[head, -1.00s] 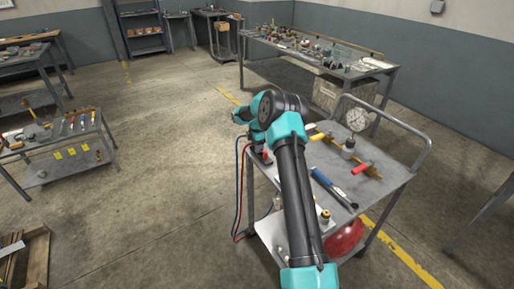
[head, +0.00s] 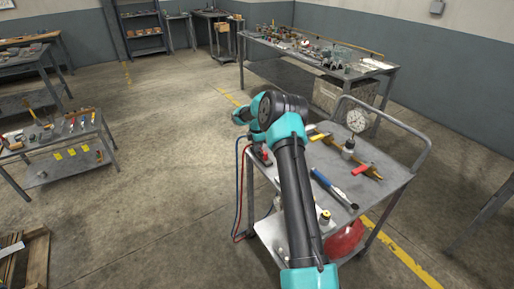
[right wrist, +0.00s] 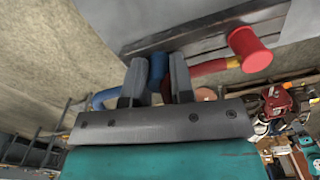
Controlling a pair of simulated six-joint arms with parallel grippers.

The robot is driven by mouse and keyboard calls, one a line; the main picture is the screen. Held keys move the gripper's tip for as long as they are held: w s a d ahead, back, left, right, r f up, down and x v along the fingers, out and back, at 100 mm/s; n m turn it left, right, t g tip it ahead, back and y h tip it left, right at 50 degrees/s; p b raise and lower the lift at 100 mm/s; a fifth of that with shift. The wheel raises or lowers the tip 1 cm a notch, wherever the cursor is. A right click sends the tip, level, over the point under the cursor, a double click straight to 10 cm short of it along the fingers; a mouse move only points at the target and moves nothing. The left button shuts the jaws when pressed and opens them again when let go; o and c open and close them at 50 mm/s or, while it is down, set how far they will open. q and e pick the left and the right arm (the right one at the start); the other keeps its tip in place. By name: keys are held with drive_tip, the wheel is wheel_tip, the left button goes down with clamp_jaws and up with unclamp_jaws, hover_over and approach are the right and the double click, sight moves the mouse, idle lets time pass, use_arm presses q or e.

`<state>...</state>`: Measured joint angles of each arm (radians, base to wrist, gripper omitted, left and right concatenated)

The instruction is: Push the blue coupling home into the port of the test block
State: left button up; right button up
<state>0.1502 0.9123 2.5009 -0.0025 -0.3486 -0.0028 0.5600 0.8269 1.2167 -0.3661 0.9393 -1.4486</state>
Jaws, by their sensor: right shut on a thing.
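My right gripper (right wrist: 156,80) shows in the right wrist view, its two grey fingers shut on the blue coupling (right wrist: 157,70). A blue hose (right wrist: 104,99) comes out to the left of the fingers. A grey metal surface (right wrist: 185,35) lies just beyond the fingertips. I cannot tell whether it is the test block, and the port is not visible. How deep the coupling sits is hidden. In the head view my right arm reaches over the cart's left end, and the gripper is hidden there. My left gripper is not in view.
A red cylindrical part (right wrist: 250,48) stands close right of the fingers, with a red hose beside it. The cart (head: 385,178) carries a dial gauge (head: 357,121), a blue-handled tool (head: 333,187) and red-handled parts. Hoses (head: 238,190) hang off its left side. Open floor lies left.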

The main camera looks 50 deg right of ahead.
drive_tip(key=shift+r, duration=0.1)
drive_tip(key=shift+r, duration=1.45)
drive_tip(key=shift+s+a+r, duration=0.1)
drive_tip(key=shift+a+r, duration=0.05)
drive_tip(key=shift+r, duration=0.1)
drive_tip(key=s+a+r, duration=0.1)
drive_tip(key=s+a, duration=0.9)
drive_tip(key=a, duration=0.1)
drive_tip(key=shift+s+a+r, duration=0.2)
drive_tip(key=shift+a, duration=0.15)
